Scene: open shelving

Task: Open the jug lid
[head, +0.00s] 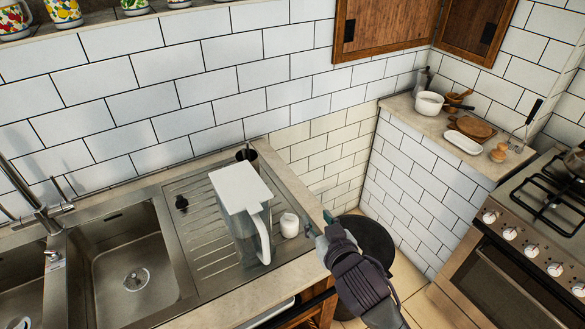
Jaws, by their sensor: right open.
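A clear jug with a white lid (238,188) and a white handle (263,238) stands upright on the ribbed metal drainboard. The lid appears to lie shut across its top, and the handle faces the front right. The clear jug body (243,230) shows below the lid. My right gripper (324,230) is open and empty at the counter's right edge. It is to the right of the jug, apart from it. A small white pot (289,225) stands between them. My left gripper is not in view.
A double sink (125,265) and faucet (40,215) are at the left. A dark cup (247,155) stands behind the jug. A round black bin (366,238) is on the floor beyond my right gripper. A stove (530,220) stands at the right.

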